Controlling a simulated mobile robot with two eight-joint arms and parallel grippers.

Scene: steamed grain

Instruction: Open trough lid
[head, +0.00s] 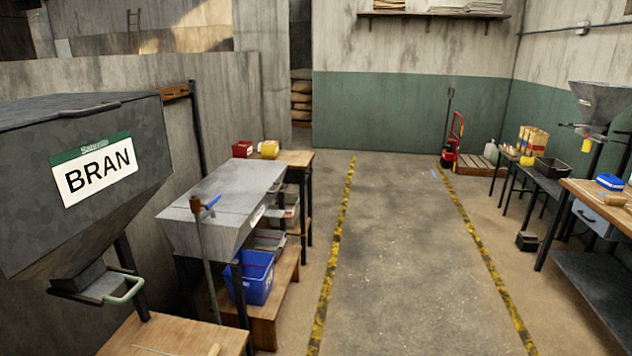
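The trough (208,236) stands on dark legs left of the yellow floor line in the head view. Its flat grey metal lid (228,190) lies over the top and looks shut. A pole with a blue piece near its top (207,203) stands at the trough's near side and overlaps the lid in the picture. I cannot tell whether it touches the lid. Neither of my grippers is in view.
The bran hopper (130,195) stands close on the left, above a wooden table (175,338). A blue bin (251,277) sits below the trough on a wooden shelf. A workbench (600,202) stands on the right. The aisle between the yellow lines is clear.

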